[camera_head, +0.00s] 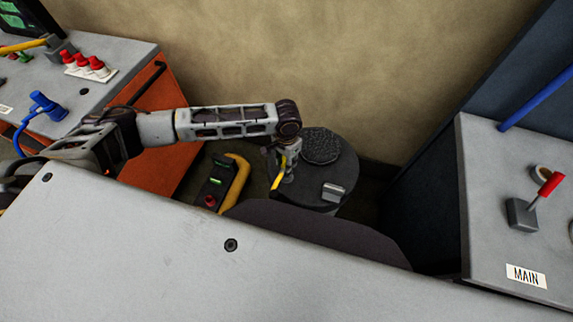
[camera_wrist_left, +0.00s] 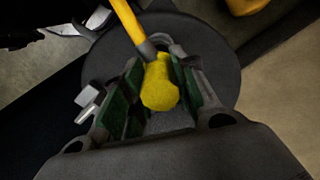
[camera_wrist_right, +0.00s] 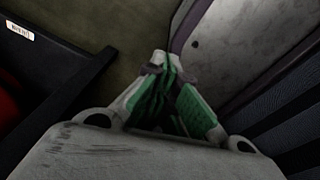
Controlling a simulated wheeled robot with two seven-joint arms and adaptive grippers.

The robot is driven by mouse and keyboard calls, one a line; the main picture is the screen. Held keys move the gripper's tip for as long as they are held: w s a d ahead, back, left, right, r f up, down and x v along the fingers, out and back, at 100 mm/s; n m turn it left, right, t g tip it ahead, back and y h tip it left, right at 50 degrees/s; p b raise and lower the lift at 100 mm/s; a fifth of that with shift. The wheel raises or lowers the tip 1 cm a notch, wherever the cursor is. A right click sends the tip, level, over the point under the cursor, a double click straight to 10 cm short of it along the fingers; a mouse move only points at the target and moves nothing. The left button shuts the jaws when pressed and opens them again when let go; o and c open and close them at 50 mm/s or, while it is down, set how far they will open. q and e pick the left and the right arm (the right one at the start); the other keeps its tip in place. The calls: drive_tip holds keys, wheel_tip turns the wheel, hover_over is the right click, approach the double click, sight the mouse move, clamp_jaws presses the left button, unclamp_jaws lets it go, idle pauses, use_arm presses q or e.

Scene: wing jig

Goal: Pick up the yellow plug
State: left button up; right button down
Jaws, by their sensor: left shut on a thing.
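The yellow plug (camera_wrist_left: 159,85) shows in the left wrist view as a rounded yellow body with a grey collar. A thin yellow length runs from the collar to the top of that view. My left gripper (camera_wrist_left: 160,80) is shut on the plug, with a green-padded finger on each side. In the head view the left gripper (camera_head: 287,180) points down by the round dark stool (camera_head: 335,190), and a bit of yellow shows beside its fingers. My right gripper (camera_wrist_right: 168,72) shows only in the right wrist view, its fingers drawn together, with nothing seen between them.
A round dark textured disc (camera_head: 320,146) and a small grey block (camera_head: 333,192) lie on the stool. A yellow-handled dark device (camera_head: 218,183) stands to its left. A grey table (camera_head: 150,250) fills the front. A console with a red lever (camera_head: 551,184) stands at the right.

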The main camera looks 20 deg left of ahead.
use_arm(q)
wheel_tip(320, 180, up, 5)
drive_tip(key=shift+f, duration=0.1)
drive_tip(key=shift+r, duration=0.55)
drive_tip(key=shift+r+p, duration=0.6)
drive_tip(key=shift+p, duration=0.5)
drive_tip(key=shift+r+p, duration=0.4)
drive_tip(key=shift+p, duration=0.2)
